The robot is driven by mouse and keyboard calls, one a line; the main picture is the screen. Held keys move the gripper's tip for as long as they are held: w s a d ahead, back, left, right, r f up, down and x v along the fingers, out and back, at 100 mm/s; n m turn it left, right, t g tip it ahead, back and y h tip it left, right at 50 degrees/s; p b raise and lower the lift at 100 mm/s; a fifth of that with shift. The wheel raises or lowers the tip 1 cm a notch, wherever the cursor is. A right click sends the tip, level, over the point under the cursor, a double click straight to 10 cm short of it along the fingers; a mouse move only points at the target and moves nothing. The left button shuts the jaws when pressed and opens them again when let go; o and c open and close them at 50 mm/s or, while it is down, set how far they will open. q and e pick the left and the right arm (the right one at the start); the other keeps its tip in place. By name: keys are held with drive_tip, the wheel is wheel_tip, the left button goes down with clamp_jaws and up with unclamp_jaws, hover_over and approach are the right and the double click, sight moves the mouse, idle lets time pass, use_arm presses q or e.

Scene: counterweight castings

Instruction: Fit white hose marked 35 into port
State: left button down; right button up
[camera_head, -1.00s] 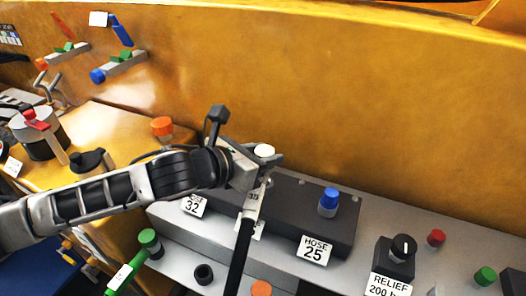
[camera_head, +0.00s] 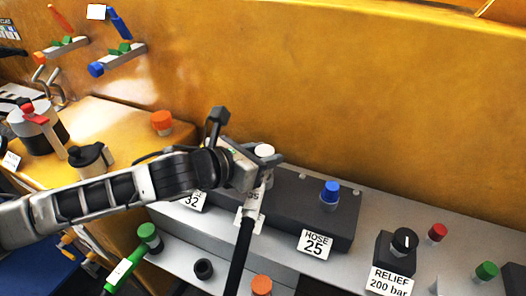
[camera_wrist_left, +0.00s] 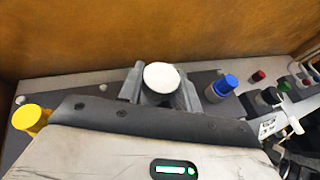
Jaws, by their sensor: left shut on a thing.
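My left gripper (camera_head: 262,162) is shut on the white hose (camera_head: 264,150), whose white round end shows between the fingers. In the left wrist view the white end (camera_wrist_left: 161,77) sits between both fingertips, over the dark port block (camera_wrist_left: 205,105). A tag reading 35 hangs on the hose just below the gripper, and its black length runs down toward the front. The port block (camera_head: 318,228) also shows in the head view. The gripper hides the port below it, so I cannot tell whether the hose end is seated. My right gripper is out of view.
A blue-capped port (camera_head: 330,193) stands right of the gripper, above the HOSE 25 label (camera_head: 315,243). A yellow cap (camera_wrist_left: 30,118) is at the left in the wrist view. The relief knob (camera_head: 403,242) stands farther right. An orange wall rises behind the block.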

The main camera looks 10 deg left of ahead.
use_arm(q)
drive_tip(key=shift+f+b, duration=0.35)
drive_tip(key=shift+f, duration=0.5)
drive_tip(key=c, duration=0.9)
unclamp_jaws()
drive_tip(key=shift+f, duration=0.1)
